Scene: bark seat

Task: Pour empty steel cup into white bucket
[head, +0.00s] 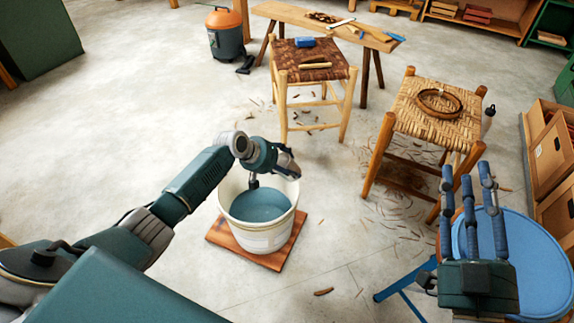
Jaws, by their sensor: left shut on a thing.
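The white bucket (262,238) stands upright on a wooden board on the floor, with grey-blue liquid (262,205) inside. My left gripper (284,160) is over the back part of the bucket's rim, shut on a small grey thing that looks like the steel cup (290,169). The fingers hide most of the cup, so I cannot tell its tilt or what is in it. No stream of liquid shows. My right gripper (468,178) is at the lower right, its fingers pointing up and apart, with nothing between them.
A blue round-topped stand (535,262) is behind my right gripper. Two woven-seat stools stand beyond the bucket: a dark one (312,72) with tools and a pale one (420,118) with a coil. A bench (290,14) is behind. Bark strips litter the floor; the left floor is clear.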

